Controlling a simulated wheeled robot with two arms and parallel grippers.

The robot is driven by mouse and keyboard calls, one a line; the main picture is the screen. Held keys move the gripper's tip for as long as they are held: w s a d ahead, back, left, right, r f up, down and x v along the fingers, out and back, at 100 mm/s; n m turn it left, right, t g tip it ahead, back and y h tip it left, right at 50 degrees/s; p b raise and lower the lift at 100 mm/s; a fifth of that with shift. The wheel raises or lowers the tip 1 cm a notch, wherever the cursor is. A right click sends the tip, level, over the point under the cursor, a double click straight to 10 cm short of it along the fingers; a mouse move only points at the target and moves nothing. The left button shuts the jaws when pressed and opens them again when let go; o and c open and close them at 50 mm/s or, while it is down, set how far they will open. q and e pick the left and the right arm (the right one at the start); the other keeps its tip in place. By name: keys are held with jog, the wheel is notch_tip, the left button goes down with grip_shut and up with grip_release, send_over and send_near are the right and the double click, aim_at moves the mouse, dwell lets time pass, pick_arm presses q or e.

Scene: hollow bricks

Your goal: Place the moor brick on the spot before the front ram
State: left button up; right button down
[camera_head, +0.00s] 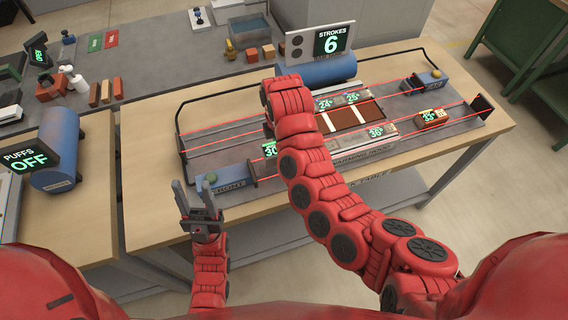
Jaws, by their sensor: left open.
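The front ram (227,182) is a blue-grey block with a label reading FRONT, on the near left of the grey machine bed. A dark plate (252,173) stands at its right end. A green readout showing 30 (269,150) is just beyond the plate, partly behind my right arm. A small orange-brown brick (432,118) with a readout of 33 lies on the right of the bed. I cannot tell which brick is the moor one. My left gripper (193,186) is open and empty, left of the front ram, fingers pointing away. My right gripper is hidden behind its arm.
Red beam lines (221,125) cross the bed. A framed block with brown compartments (352,117) sits mid-bed, with a blue cylinder (328,70) behind. Another ram (424,84) stands far right. A blue tank (60,150) stands left. The table's wooden left front (150,195) is clear.

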jog(key=shift+f, duration=0.6)
jog(key=shift+d+f+p, duration=0.15)
jog(key=shift+f+p, duration=0.1)
jog(key=shift+p, duration=0.05)
jog(key=shift+s+d+f+p, duration=0.15)
jog(key=shift+f+p, duration=0.2)
jog(key=shift+f, duration=0.2)
notch_tip(320, 180, down, 2)
jog(key=shift+f+p, duration=0.15)
jog(key=shift+p, duration=0.25)
jog(key=shift+a+f, duration=0.2)
jog(key=shift+f, duration=0.1)
jog(key=shift+f, duration=0.15)
grip_release()
jog(key=shift+d, duration=0.1)
